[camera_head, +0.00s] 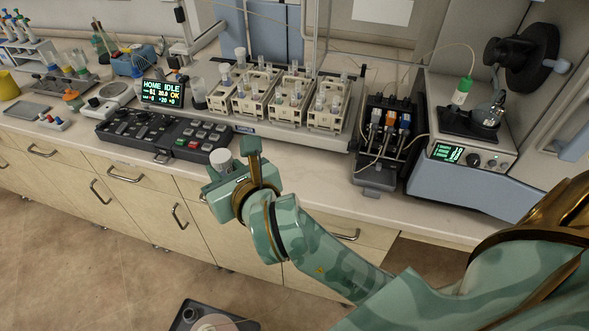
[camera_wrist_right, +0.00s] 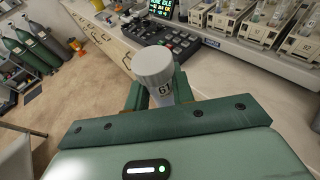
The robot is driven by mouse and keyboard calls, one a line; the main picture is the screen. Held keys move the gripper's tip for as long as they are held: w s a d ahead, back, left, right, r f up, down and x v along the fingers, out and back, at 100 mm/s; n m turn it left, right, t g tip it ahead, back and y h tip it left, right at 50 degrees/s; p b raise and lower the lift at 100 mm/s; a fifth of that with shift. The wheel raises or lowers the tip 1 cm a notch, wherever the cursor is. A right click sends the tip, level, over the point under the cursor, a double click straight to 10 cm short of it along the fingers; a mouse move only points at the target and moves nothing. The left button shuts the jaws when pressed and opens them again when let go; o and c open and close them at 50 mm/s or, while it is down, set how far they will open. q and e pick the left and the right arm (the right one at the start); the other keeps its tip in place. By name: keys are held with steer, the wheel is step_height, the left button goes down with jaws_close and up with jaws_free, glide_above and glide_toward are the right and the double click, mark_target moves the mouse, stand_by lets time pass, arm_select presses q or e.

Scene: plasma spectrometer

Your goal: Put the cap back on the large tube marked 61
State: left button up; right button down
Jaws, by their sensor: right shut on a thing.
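My right gripper (camera_head: 238,170) is shut on the large tube marked 61 (camera_wrist_right: 165,92) and holds it up in front of the bench edge. The number 61 shows dark on the pale tube between the green fingers in the right wrist view. A grey-white ridged cap (camera_wrist_right: 153,66) sits at the tube's upper end, and it also shows in the head view (camera_head: 222,159). I cannot tell how firmly the cap is seated. The tube's lower part is hidden by the gripper. My left gripper is not in view.
A black keypad console (camera_head: 165,131) lies on the bench behind the gripper. Cream tube racks (camera_head: 258,97) stand on a tray at the back. A pump unit (camera_head: 385,140) and a spectrometer (camera_head: 465,150) stand to the right. The bench front between console and pump is clear.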

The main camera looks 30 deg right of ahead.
steer(key=s+d+f+m+g+h, duration=0.1)
steer(key=d+m+h, duration=0.5)
steer(key=d, duration=0.8)
steer(key=shift+s+f+g+h, duration=0.3)
steer(key=shift+s+f+h, duration=0.15)
steer(key=shift+h, duration=0.25)
steer(key=shift+w+f, duration=0.1)
steer(key=shift+w, duration=0.05)
steer(key=w+d+f+b, duration=0.3)
steer(key=w+d+f, duration=0.4)
steer(key=w+f, duration=0.2)
steer(key=shift+w, duration=1.1)
steer(key=shift+w+d+f+b, duration=0.15)
steer(key=shift+f+b, duration=0.2)
steer(key=shift+f, duration=0.65)
steer(key=shift+w+f+b, duration=0.15)
steer(key=shift+f+b, duration=0.2)
steer(key=shift+f, duration=0.6)
steer(key=shift+f, duration=0.1)
